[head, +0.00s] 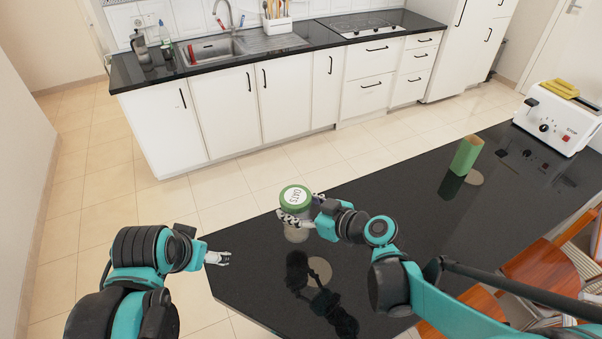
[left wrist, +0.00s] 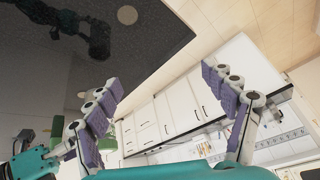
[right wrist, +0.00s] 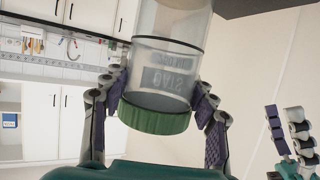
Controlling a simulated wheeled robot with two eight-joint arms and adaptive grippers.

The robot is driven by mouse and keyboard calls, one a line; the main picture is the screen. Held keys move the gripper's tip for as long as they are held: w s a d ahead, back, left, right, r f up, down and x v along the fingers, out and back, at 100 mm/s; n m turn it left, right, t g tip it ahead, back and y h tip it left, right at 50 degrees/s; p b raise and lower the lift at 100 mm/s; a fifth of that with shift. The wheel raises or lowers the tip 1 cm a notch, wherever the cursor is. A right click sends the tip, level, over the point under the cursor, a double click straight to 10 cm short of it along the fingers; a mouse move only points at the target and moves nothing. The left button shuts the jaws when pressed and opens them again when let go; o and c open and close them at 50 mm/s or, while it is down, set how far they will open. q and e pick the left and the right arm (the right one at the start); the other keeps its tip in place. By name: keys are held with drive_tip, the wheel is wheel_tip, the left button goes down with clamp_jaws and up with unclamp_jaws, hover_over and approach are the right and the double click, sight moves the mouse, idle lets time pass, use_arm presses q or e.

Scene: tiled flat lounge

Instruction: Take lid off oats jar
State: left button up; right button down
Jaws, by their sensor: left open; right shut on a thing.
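The oats jar (head: 293,205) is clear with a green lid (head: 295,196) that has a white OATS label on top. My right gripper (head: 300,217) is shut on the jar, just under the lid, and the lid is on. In the right wrist view the jar (right wrist: 170,45) lies between the two fingers, with the green lid (right wrist: 155,117) close to the palm side. My left gripper (head: 222,258) is open and empty, left of the jar beside the black counter's edge. Its spread fingers show in the left wrist view (left wrist: 165,105).
The black counter (head: 400,235) holds a green box (head: 466,155) and a white toaster (head: 552,118) with yellow bread at the right. Wooden chairs (head: 545,275) stand at the lower right. Tiled floor separates it from the white kitchen units (head: 225,112). The counter's middle is clear.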

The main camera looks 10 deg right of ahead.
use_arm(q)
drive_tip(key=w+d+r+m+g, duration=0.4)
drive_tip(key=w+d+r+m, duration=0.4)
drive_tip(key=d+m, duration=0.35)
wheel_tip(320, 180, up, 2)
drive_tip(key=m+g, duration=0.2)
drive_tip(key=m, duration=0.5)
hover_over(299, 192)
drive_tip(key=a, duration=0.1)
drive_tip(key=shift+s+r, duration=0.15)
drive_tip(key=shift+d+m, duration=0.5)
drive_tip(key=shift+m, duration=0.15)
wheel_tip(299, 192, down, 8)
drive_tip(key=shift+r, duration=0.1)
drive_tip(key=c, duration=1.2)
drive_tip(key=shift+o, duration=0.5)
drive_tip(key=shift+o, duration=0.3)
